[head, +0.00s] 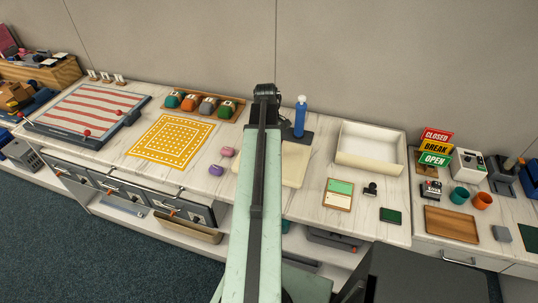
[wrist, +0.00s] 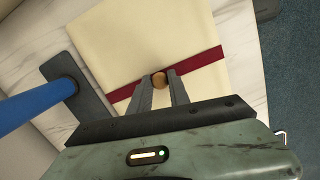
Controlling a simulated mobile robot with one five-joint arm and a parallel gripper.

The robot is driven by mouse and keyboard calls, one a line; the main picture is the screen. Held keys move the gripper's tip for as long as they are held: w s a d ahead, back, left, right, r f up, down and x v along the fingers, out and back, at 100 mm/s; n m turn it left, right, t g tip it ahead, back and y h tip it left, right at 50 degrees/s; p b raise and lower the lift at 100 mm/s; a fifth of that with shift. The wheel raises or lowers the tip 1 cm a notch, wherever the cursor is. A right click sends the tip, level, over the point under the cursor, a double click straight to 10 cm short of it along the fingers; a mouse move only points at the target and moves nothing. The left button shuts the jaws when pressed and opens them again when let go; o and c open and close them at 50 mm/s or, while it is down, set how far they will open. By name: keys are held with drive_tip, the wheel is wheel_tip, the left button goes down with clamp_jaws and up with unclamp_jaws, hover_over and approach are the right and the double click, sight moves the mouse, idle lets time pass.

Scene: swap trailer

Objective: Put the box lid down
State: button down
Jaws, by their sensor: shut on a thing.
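The box lid is a flat cream panel with a dark red band and a round wooden knob (wrist: 159,78). My gripper (wrist: 160,82) is shut on this knob, one finger on each side. The lid (wrist: 130,50) fills the middle of the wrist view. In the head view the lid (head: 296,166) lies over the marble counter, partly hidden behind my arm. I cannot tell whether its underside touches the counter. An open cream box (head: 370,163) stands to its right, apart from it and empty as far as I see.
A blue bottle (head: 300,118) on a dark base stands close behind the lid; its blue body also shows in the wrist view (wrist: 38,105). A green-and-white card (head: 339,195) and a stamp (head: 370,189) lie to the right.

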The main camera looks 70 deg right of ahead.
wheel_tip(320, 180, down, 3)
drive_tip(key=shift+f+b, duration=0.1)
drive_tip(key=shift+b, duration=0.9)
drive_tip(key=shift+w+r, duration=0.15)
drive_tip(key=shift+r, duration=0.15)
drive_tip(key=shift+a+f, duration=0.1)
drive_tip(key=shift+f, duration=0.15)
drive_tip(key=c, duration=1.2)
unclamp_jaws()
drive_tip(key=shift+r, duration=0.1)
drive_tip(key=shift+c, duration=0.2)
wheel_tip(320, 180, up, 12)
drive_tip(key=w+p, duration=0.1)
drive_tip(key=p, duration=1.1)
drive_tip(key=shift+w, duration=0.25)
drive_tip(key=shift+r, duration=0.1)
